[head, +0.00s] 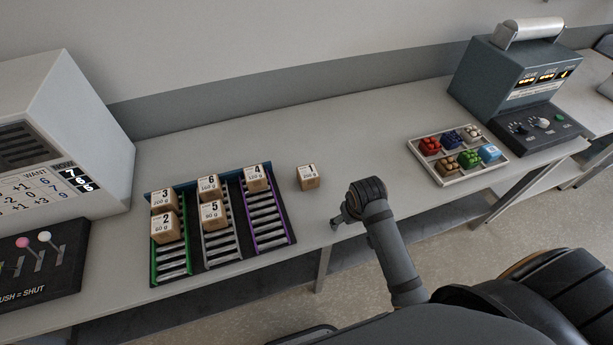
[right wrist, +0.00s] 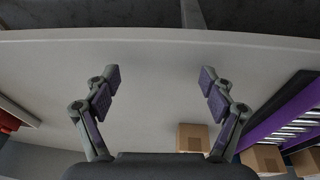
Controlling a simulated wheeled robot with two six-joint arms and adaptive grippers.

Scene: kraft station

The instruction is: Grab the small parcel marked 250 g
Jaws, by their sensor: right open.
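Several small brown cardboard parcels carry a large number and a gram weight in tiny print. Parcel 1 (head: 308,178) stands alone on the table, right of the rack; its weight looks like 250 g, but I cannot read it surely. Parcel 4 (head: 257,178) is at the top of the purple lane; its weight is also unclear. My right gripper (head: 340,218) is near the table's front edge, apart from parcel 1. My left gripper is not in view.
A black rack (head: 220,252) with green, grey and purple roller lanes holds parcels 2, 3, 5 and 6. A white tray (head: 459,181) of coloured blocks and a grey machine (head: 500,75) stand right. A white machine (head: 110,130) stands left. Table between rack and tray is mostly clear.

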